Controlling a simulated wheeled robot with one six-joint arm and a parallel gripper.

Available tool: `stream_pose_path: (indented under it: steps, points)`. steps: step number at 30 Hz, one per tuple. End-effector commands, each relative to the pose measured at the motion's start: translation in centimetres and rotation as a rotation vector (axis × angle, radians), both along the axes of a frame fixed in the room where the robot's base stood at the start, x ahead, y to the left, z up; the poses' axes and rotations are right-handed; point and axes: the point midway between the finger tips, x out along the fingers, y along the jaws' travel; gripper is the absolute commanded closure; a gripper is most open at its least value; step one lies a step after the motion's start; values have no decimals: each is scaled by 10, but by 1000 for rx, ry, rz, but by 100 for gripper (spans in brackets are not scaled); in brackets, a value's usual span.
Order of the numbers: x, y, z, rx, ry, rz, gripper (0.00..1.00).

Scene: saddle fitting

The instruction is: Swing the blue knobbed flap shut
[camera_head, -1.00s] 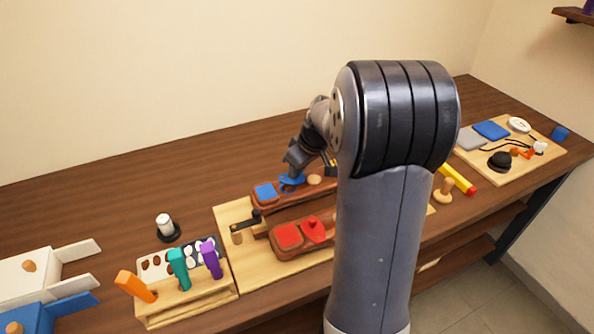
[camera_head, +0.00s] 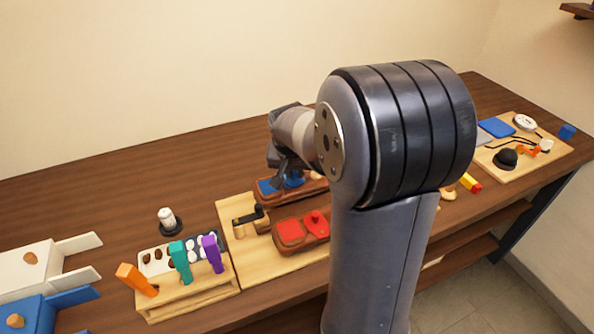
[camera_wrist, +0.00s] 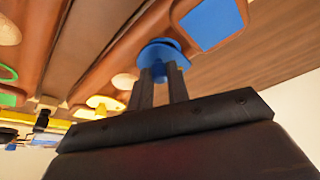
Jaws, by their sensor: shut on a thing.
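The blue knobbed flap (camera_head: 294,181) is on the rear brown wooden bar, just right of a blue square inset (camera_head: 266,186). My gripper (camera_head: 284,166) comes down on it from above and partly hides it. In the wrist view, my gripper (camera_wrist: 160,71) is shut on the flap's blue knob. The round blue flap (camera_wrist: 158,50) shows around the fingertips, and the blue inset (camera_wrist: 211,22) is at the upper right, apart from the flap. The flap's hinge and exact angle cannot be made out.
A front bar with a red inset (camera_head: 290,231) and red knobbed flap (camera_head: 316,222) lies close by. A black latch (camera_head: 250,216) is left of the bars. A rack with coloured handles (camera_head: 190,293) stands front left. My arm hides the board's right side.

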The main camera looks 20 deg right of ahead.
Motion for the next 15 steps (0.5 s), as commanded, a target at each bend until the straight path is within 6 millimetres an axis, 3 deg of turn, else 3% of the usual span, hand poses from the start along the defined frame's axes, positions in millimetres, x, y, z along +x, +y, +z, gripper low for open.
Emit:
stream_pose_path:
  steps: [15]
  points:
    - [0, 11, 0, 3, -2, -284, 100]
